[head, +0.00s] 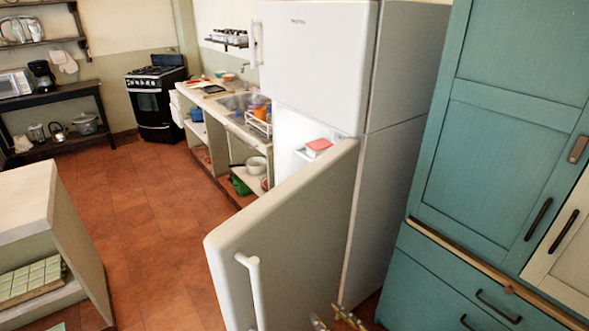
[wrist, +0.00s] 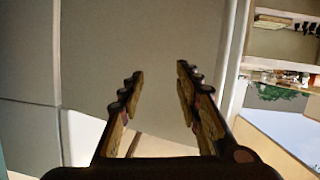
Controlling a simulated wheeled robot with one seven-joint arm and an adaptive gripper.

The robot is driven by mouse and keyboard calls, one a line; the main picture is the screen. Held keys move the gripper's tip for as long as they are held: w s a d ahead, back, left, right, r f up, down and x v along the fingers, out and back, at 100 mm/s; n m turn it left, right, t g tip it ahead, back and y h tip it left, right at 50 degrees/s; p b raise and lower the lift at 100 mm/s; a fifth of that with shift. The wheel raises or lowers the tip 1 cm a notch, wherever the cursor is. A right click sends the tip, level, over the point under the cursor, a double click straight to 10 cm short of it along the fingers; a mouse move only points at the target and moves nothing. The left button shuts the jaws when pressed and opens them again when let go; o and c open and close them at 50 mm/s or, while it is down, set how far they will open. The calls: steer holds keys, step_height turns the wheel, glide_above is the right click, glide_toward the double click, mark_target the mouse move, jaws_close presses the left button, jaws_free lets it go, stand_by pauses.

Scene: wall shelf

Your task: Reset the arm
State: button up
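My gripper (head: 336,320) shows only in part at the bottom edge of the head view, low beside the open fridge door. In the wrist view my gripper (wrist: 160,72) has its two fingers spread apart, with nothing between them. A large pale grey surface fills the view beyond the fingertips; I cannot tell the distance to it. The rest of my arm is not visible in the head view.
The white fridge (head: 325,60) has its lower door (head: 290,235) swung open toward me, handle (head: 252,285) outward. A red-topped container (head: 318,147) shows inside. Teal cabinets (head: 500,140) stand close on the right. Tiled floor (head: 150,220) is clear between counter (head: 220,105) and island (head: 50,220).

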steer(key=s+d+f+m+g+h, duration=0.1)
steer(key=s+d+m+g+h, duration=0.15)
steer(key=d+h, duration=0.45)
steer(key=s+d+f+m+g+h, duration=0.15)
steer(key=d+m, duration=0.25)
steer(key=d, duration=0.6)
steer(key=s+a+r+m+g+y, duration=0.1)
steer(key=s+a+r+g, duration=0.2)
steer(key=r, duration=0.9)
steer(key=s+a, duration=0.3)
